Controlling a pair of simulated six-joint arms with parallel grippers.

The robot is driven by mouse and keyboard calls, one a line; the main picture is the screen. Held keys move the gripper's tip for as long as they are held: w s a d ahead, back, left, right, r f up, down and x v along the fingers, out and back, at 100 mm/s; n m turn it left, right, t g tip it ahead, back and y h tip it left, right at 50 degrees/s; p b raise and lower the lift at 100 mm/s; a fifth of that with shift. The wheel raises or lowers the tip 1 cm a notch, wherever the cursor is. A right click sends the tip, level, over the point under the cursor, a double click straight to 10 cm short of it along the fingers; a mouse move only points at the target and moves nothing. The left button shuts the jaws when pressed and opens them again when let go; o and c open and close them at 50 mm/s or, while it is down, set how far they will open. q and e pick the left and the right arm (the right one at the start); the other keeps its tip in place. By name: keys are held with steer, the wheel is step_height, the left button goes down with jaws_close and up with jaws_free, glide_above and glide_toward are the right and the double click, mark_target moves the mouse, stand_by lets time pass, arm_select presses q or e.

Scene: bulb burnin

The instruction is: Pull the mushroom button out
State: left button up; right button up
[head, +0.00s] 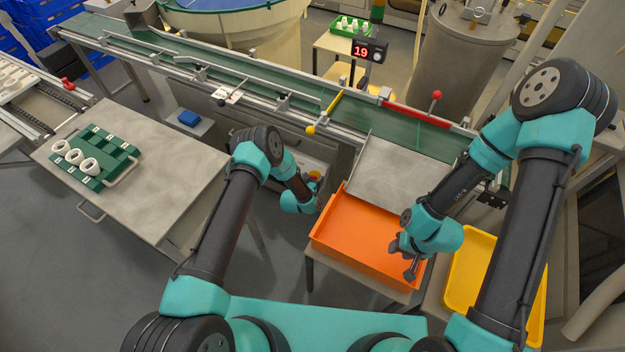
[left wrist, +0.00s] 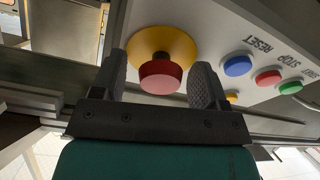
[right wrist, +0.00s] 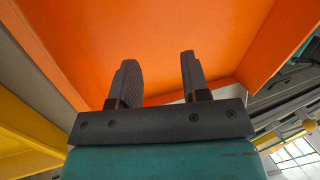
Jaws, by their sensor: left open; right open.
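The red mushroom button (left wrist: 160,77) sits on a yellow round collar (left wrist: 178,45) on a pale control panel (left wrist: 220,25). In the left wrist view it lies between the two fingers of my open left gripper (left wrist: 160,88), with gaps visible on both sides. In the head view the button (head: 314,175) shows small beside my left gripper (head: 318,192). My right gripper (head: 410,268) is open and empty above the orange tray (head: 340,225). Its fingers (right wrist: 158,80) show against the orange surface in the right wrist view.
Blue (left wrist: 238,65), red (left wrist: 268,79) and green (left wrist: 290,87) buttons are beside the mushroom button on the panel. The green conveyor (head: 230,75) runs behind. A yellow tray (head: 470,270) is at right. A steel table (head: 150,200) holds a green rack (head: 110,165) with white rings.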

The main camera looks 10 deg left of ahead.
arm_select(q)
jaws_close()
steer(key=shift+s+a+r, duration=0.15)
steer(key=shift+s+r, duration=0.15)
steer(key=shift+s, duration=0.15)
stand_by(0.5)
jaws_free()
steer(key=shift+s, duration=0.1)
